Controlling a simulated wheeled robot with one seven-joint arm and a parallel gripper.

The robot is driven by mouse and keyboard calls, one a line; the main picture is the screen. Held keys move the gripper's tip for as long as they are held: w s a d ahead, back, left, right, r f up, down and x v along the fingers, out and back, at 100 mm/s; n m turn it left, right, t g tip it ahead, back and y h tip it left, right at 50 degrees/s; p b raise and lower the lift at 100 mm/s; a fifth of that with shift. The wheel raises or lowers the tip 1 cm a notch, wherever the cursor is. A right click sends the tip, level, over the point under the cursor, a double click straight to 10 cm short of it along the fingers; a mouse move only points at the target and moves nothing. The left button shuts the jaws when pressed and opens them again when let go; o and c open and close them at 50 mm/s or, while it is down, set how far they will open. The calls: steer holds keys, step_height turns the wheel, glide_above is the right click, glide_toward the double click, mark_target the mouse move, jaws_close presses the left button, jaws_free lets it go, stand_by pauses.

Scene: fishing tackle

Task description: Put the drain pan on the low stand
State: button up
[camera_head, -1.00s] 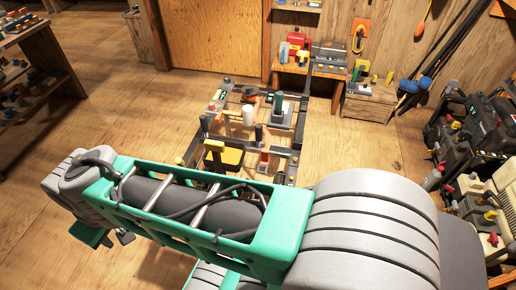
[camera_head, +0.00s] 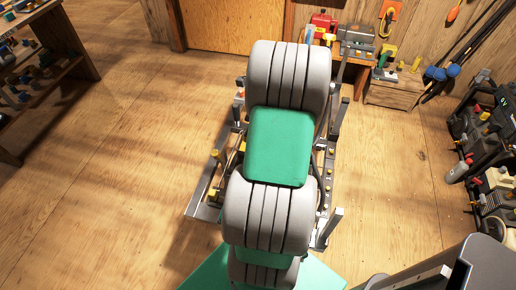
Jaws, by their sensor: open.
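I cannot make out a drain pan in this view. A low metal frame with rails and posts (camera_head: 203,200) stands on the floor in the middle, and my arm covers most of it. I cannot tell whether this frame is the low stand. My gripper is not in view; my grey and green arm links reach forward over the frame and hide what lies beneath them.
A wooden crate (camera_head: 394,93) and a bench with a red box (camera_head: 323,22) stand by the back wall. Dark gear (camera_head: 487,130) crowds the right side. A shelf unit (camera_head: 45,60) stands at upper left. The wooden floor (camera_head: 100,190) at left is clear.

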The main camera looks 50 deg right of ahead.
steer(key=s+d+f+m, duration=0.2)
steer(key=d+m, duration=0.1)
steer(key=shift+d+f+t, duration=0.15)
steer(key=shift+f+t, duration=0.1)
steer(key=shift+t, duration=0.05)
steer(key=x, duration=0.7)
steer(key=shift+w+d+f, duration=0.1)
steer(key=shift+w+d, duration=0.05)
steer(key=shift+d, duration=0.1)
steer(key=shift+c, duration=0.4)
jaws_close()
stand_by(0.3)
